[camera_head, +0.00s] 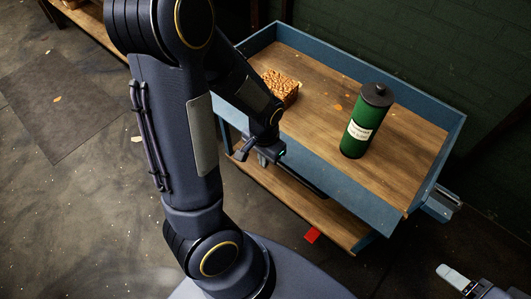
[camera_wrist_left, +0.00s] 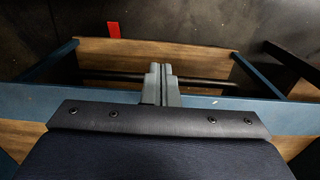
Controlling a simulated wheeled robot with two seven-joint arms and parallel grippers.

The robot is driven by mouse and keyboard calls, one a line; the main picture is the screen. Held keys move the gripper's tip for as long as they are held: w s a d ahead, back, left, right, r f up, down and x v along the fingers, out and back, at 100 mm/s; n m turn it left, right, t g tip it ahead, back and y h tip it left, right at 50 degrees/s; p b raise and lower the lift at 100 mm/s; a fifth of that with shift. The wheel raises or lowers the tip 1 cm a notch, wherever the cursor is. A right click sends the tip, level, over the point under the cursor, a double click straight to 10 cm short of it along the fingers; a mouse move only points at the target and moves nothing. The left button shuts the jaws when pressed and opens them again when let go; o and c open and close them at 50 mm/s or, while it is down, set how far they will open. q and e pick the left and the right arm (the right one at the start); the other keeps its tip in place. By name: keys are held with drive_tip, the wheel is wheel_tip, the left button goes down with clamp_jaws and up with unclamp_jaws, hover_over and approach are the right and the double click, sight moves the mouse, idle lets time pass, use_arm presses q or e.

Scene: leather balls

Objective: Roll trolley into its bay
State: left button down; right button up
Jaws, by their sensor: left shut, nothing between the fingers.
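The trolley (camera_head: 420,115) has a blue frame and wooden upper and lower decks; it stands against the green wall. A dark bar (camera_head: 305,182) runs along its near side and also shows in the left wrist view (camera_wrist_left: 110,76). My left gripper (camera_head: 263,160) is at the near side, by the bar. In the left wrist view its grey fingers (camera_wrist_left: 160,78) are together, empty, and overlap the bar; contact cannot be told. My right gripper (camera_head: 462,281) is partly in view at lower right, apart from the trolley. I cannot identify the bay for certain.
A red mark (camera_head: 312,235) lies on the floor by the trolley. A dark mat (camera_head: 58,105) lies on open floor at left.

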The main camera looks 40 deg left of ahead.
use_arm(q)
drive_tip(key=w+f, duration=0.4)
drive_tip(key=shift+d+f+b, duration=0.15)
drive_tip(key=shift+f+b, duration=0.1)
drive_tip(key=shift+b, duration=0.15)
use_arm(e)
drive_tip(key=shift+f, duration=0.7)
